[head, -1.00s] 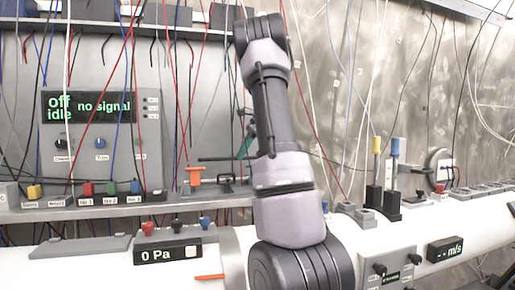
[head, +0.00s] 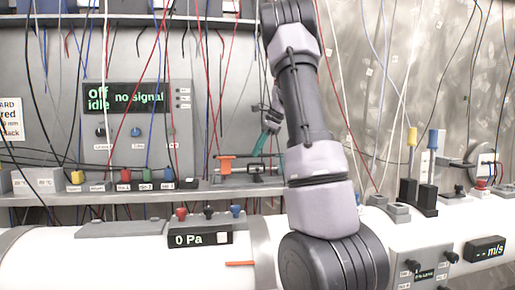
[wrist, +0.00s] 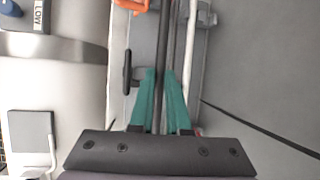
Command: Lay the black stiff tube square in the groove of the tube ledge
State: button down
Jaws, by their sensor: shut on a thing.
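My gripper (head: 263,145) has teal fingers, seen in the head view above the shelf, just right of an orange part (head: 225,163). In the wrist view the fingers (wrist: 160,75) are shut on the black stiff tube (wrist: 164,40), which runs away from them toward the top of the picture. What looks like the grey tube ledge (wrist: 145,45) lies behind the tube, with the orange part at its far end. In the head view the ledge (head: 240,179) sits on the shelf. Whether the tube touches the groove, I cannot tell.
A white rod (wrist: 190,45) runs alongside the tube in the wrist view. Several coloured cables hang around my arm. A large white pipe (head: 110,255) with a pressure display (head: 200,240) lies in front of the shelf. Black posts (head: 427,195) stand at right.

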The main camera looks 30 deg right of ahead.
jog(key=shift+f, duration=2.4)
jog(key=shift+g+y, duration=0.3)
jog(key=shift+g, duration=0.4)
jog(key=shift+w+d+m, duration=0.1)
jog(key=shift+w+m, duration=0.05)
jog(key=shift+m, duration=0.15)
jog(key=shift+f, duration=0.55)
jog(key=shift+r, duration=0.3)
jog(key=shift+f, duration=0.5)
dwell(1.0)
